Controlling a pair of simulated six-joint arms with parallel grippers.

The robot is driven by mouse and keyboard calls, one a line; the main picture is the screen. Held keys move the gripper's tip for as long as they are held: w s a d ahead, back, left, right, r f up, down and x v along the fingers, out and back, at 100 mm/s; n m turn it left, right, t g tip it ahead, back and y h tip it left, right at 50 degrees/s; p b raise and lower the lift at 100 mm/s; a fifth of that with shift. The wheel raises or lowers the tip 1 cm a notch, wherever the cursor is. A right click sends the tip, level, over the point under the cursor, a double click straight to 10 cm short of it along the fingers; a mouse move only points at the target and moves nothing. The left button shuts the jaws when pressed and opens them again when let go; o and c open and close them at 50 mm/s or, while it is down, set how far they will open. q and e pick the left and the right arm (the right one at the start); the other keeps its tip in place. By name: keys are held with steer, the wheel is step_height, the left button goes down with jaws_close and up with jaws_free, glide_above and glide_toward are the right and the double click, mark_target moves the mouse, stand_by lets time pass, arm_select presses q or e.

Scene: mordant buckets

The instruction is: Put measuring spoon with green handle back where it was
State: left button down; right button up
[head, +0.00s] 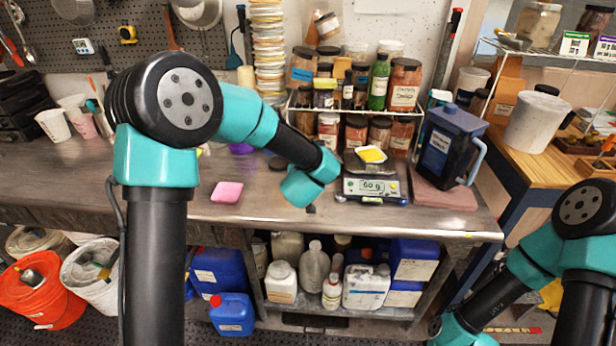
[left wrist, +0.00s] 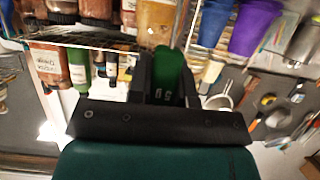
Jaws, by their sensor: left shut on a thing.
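My left gripper (left wrist: 168,72) is shut on a green piece (left wrist: 172,68), which looks like the green handle of the measuring spoon. The spoon's bowl is not clearly visible. In the head view my left arm reaches over the bench, with its wrist left of the scale; its jaws and the spoon are hidden there. An orange bucket (head: 50,308) with a metal scoop in it stands on the floor at lower left, with a white bucket (head: 96,290) beside it, also holding a utensil. My right arm shows at lower right, its gripper out of view.
A scale (head: 372,187) with yellow powder in a dish stands on the bench (head: 265,205). A pink sponge (head: 227,192) lies left of it, a dark jug (head: 449,150) stands right. Jars crowd the rack behind. Bare bench lies at left.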

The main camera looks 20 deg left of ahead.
arm_select(q)
steer(key=shift+s+f, duration=0.1)
steer(key=shift+f, duration=1.45)
steer(key=shift+f, duration=0.1)
steer(key=c, duration=1)
jaws_free()
steer(key=shift+c, duration=0.2)
steer(key=v, duration=1.2)
